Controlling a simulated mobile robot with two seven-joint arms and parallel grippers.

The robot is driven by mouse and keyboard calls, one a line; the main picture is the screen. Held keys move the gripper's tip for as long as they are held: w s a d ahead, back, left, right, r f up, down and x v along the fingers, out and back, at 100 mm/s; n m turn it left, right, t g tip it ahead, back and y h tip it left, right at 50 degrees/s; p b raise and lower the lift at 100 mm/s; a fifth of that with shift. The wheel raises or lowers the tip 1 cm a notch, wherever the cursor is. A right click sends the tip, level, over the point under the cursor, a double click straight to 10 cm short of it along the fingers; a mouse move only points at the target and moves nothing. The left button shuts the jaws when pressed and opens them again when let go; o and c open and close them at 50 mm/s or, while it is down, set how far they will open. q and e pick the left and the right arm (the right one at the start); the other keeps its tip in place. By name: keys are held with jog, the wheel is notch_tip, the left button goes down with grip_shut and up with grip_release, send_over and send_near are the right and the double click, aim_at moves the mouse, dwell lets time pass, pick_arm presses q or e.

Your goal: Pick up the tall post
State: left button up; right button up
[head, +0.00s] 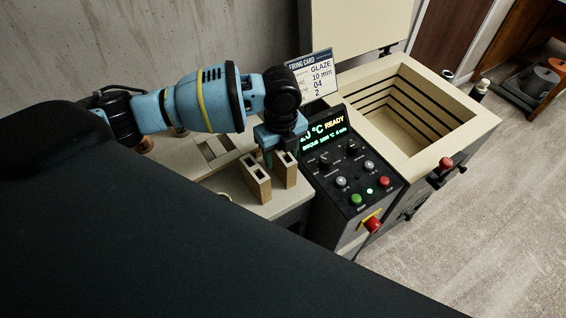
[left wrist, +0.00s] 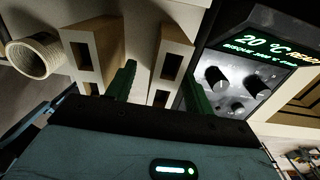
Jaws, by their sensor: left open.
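Two beige kiln posts with rectangular openings stand side by side on the pale table, a left post (head: 255,181) and a right post (head: 287,172). I cannot tell for sure which one is the tall post. My left gripper (head: 283,154) is open, pointing down at the right post. In the left wrist view, the right post (left wrist: 171,62) shows between the two green fingers of the gripper (left wrist: 160,88). The left post (left wrist: 94,50) is outside the left finger. I cannot tell whether the fingers touch either post. My right gripper is not in view.
A control panel (head: 357,172) with lit display, knobs and buttons stands close to the right of the posts. Beyond it is an open, empty kiln (head: 447,145). A firing card (head: 313,77) stands behind. A ribbed cream cylinder (left wrist: 35,58) lies left in the wrist view.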

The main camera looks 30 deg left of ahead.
pick_arm(q)
jog(key=shift+w+f, duration=0.15)
jog(key=shift+f, duration=1.15)
jog(key=shift+w+f, duration=0.1)
jog(key=shift+f, duration=1.15)
grip_shut()
jog(key=shift+r, duration=0.1)
